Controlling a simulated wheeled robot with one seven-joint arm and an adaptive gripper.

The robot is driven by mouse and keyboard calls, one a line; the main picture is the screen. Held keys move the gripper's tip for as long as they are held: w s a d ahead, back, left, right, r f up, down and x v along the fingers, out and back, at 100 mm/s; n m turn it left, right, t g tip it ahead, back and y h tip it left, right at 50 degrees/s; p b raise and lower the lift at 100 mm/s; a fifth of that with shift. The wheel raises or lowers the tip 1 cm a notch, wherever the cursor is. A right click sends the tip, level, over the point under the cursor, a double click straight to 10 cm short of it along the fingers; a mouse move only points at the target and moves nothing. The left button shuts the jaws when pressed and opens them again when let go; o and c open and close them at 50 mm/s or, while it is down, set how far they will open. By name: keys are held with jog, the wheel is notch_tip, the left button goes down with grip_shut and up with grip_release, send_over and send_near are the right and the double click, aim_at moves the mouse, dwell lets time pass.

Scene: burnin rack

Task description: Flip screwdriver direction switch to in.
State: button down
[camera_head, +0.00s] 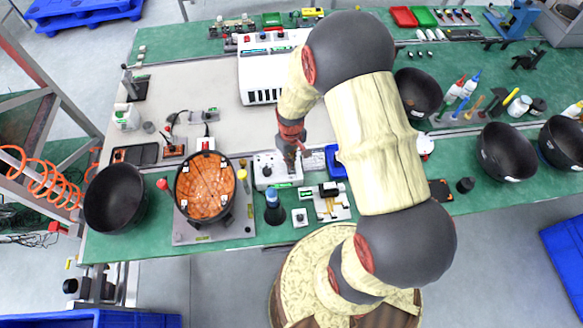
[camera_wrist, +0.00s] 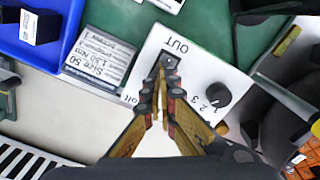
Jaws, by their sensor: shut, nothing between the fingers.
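The white screwdriver control box (camera_head: 264,178) sits on the bench below my gripper (camera_head: 291,166). In the wrist view the box (camera_wrist: 205,71) shows the printed word OUT, a black dial (camera_wrist: 218,95) with numbers beside it, and a small dark direction switch (camera_wrist: 171,60) near OUT. My gripper (camera_wrist: 163,73) is shut and empty. Its fingertips are right at the switch and partly cover it; I cannot tell whether they touch it. The switch's tilt is not clear. The opposite label is hidden behind the fingers.
A blue bin (camera_wrist: 67,30) and a printed torque label plate (camera_wrist: 98,58) lie beside the box. A round black fixture with an orange interior (camera_head: 205,187) stands to the left. A white multi-slot unit (camera_head: 262,75) stands behind. Black bowls (camera_head: 114,198) stand along the bench.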

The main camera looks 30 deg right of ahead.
jog(key=shift+r+p, duration=2.45)
jog(key=shift+r, duration=1.05)
jog(key=shift+f, duration=0.1)
